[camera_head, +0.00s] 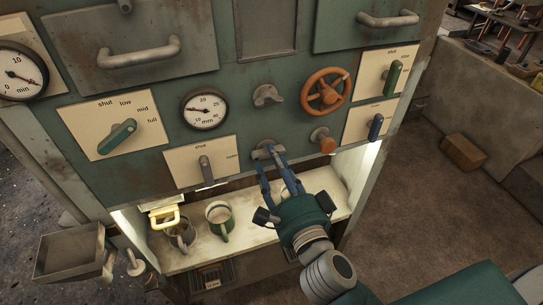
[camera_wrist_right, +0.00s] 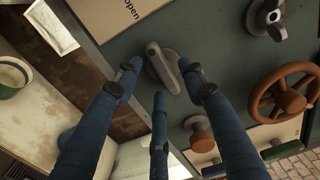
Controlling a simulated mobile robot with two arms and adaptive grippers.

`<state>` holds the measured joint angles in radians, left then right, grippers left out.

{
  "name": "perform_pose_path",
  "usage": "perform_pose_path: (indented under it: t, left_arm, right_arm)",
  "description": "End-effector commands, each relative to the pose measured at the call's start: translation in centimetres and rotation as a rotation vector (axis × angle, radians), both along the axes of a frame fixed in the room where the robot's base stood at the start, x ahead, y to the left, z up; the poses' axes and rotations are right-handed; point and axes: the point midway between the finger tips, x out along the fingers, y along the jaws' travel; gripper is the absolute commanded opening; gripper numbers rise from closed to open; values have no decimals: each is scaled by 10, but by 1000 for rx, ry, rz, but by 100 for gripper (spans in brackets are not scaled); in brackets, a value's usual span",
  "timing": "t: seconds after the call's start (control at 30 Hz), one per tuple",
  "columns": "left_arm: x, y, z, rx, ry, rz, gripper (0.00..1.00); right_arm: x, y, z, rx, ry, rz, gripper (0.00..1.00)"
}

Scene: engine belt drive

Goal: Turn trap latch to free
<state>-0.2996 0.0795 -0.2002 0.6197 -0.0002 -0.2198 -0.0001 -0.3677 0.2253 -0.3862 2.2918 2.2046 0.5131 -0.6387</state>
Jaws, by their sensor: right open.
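My right gripper (camera_head: 277,163) reaches up to the green panel from below in the head view. Its fingers are apart, at a grey turn latch (camera_head: 265,151) low on the panel. In the right wrist view the latch lever (camera_wrist_right: 163,68) stands on its round base, tilted, between the open fingertips (camera_wrist_right: 161,82). I cannot tell whether a finger touches it. A similar grey handle (camera_head: 267,95) sits above it, and also shows at the top right of the wrist view (camera_wrist_right: 268,18). No label names either one as the trap latch. My left gripper is not in view.
An orange handwheel (camera_head: 326,92) and an orange knob (camera_head: 325,142) are right of the latch. A shut/open lever plate (camera_head: 183,169) is to its left. Below, a lit shelf (camera_head: 203,254) holds two mugs and a yellow-handled thing (camera_head: 166,216).

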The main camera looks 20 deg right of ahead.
Motion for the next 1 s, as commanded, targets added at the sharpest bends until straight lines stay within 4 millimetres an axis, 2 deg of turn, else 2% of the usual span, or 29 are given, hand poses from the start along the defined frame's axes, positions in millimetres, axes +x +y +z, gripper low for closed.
perform_pose_path:
  t: [0.13, 0.4, 0.43, 0.63, 1.0]
  left_arm:
    - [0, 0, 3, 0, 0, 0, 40]
    - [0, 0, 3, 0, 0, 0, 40]
    - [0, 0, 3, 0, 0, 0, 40]
    - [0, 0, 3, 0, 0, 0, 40]
    - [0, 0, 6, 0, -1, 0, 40]
  right_arm:
    - [10, 0, 1, 1, -1, 0, 41]
    - [12, 1, 0, 1, -1, 1, 41]
    - [12, 1, 0, 1, -1, 1, 39]
    - [11, 1, 0, 1, -1, 1, 0]
    - [11, 1, 1, 43, 1, 2, 0]
